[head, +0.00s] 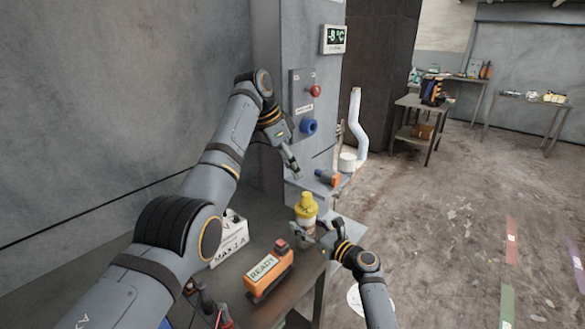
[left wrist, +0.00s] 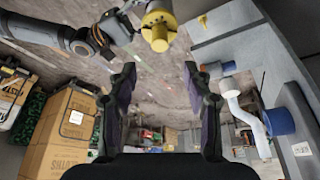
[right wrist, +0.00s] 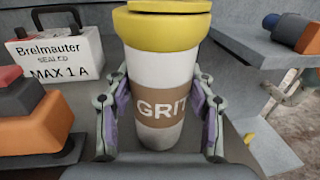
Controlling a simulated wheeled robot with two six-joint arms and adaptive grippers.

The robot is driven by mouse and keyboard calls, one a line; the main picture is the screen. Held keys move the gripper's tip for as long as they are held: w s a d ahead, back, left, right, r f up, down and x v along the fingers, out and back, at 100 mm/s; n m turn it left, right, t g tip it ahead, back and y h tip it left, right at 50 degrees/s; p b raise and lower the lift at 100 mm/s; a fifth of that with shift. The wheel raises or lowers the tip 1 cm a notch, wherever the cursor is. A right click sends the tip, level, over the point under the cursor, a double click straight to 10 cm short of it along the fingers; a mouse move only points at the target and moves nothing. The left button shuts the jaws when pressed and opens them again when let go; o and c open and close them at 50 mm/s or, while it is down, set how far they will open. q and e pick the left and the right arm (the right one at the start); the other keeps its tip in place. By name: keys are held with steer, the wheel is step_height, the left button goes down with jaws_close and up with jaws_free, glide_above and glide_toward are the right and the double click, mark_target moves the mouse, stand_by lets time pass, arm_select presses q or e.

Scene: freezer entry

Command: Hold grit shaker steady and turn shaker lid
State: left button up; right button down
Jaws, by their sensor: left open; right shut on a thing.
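The grit shaker (head: 305,218) is a white bottle with a brown GRIT band and a yellow lid (head: 307,199). My left gripper (head: 295,172) is open and empty, above and behind the shaker. In the left wrist view the lid (left wrist: 158,28) shows at the top, beyond the open fingers (left wrist: 160,95) and apart from them.
On the table are an orange READY box (head: 267,272) and a white box marked MAX 1 A (head: 232,240). An orange and blue object (head: 327,177) lies on the ledge behind. A wall panel has a red button (head: 315,91) and a blue knob (head: 308,127). Open floor lies to the right.

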mark_target(306, 194)
arm_select(q)
steer(key=d+f+n, duration=0.1)
steer(key=f+n, duration=0.1)
steer(key=f, duration=0.1)
steer(key=w+d+f+n+t+y, duration=0.1)
steer(key=d+f+n, duration=0.1)
steer(key=f, duration=0.2)
steer(key=d+f+n+t, duration=0.1)
steer(key=f+n, duration=0.2)
steer(key=f, duration=0.1)
steer(key=shift+w+d+y, duration=0.15)
steer(key=shift+w+y, duration=0.25)
jaws_close()
